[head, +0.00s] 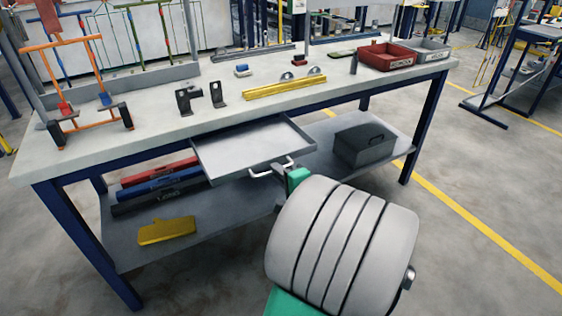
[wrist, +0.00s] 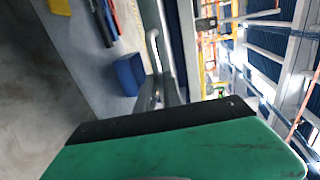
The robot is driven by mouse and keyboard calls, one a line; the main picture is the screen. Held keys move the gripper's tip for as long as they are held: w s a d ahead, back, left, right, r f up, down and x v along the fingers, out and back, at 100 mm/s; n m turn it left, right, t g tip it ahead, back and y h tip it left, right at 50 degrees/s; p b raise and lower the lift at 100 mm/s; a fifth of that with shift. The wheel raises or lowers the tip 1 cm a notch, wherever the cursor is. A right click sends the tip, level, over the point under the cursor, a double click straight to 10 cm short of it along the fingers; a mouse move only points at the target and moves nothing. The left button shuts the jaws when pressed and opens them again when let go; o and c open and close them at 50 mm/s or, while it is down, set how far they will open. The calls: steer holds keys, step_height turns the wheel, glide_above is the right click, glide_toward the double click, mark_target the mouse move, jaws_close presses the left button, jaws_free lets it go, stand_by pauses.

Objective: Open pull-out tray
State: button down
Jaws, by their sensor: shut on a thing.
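The pull-out tray (head: 250,150) is a shallow grey tray under the workbench top. In the head view it stands out past the bench's front edge, with its empty inside showing. Its pale bar handle (head: 262,173) is on the front face; the handle also shows in the wrist view (wrist: 152,48). My gripper (head: 281,170) is at the right part of the handle and shut on it. In the head view my arm hides part of the fingers. In the wrist view the gripper (wrist: 168,92) reaches the handle's near end.
The workbench top (head: 200,125) carries black brackets (head: 217,94), a yellow bar (head: 285,88), a red bin (head: 388,56) and an orange frame (head: 75,90). The lower shelf (head: 225,215) holds toolboxes (head: 160,185), a yellow piece (head: 166,230) and a dark box (head: 364,146). Floor in front is clear.

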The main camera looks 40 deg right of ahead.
steer(key=shift+s+a, duration=0.15)
steer(key=shift+s, duration=0.35)
steer(key=c, duration=1.8)
jaws_free()
steer(key=shift+o, duration=0.2)
steer(key=p+v, duration=0.1)
steer(key=v, duration=0.6)
steer(key=shift+s, duration=0.35)
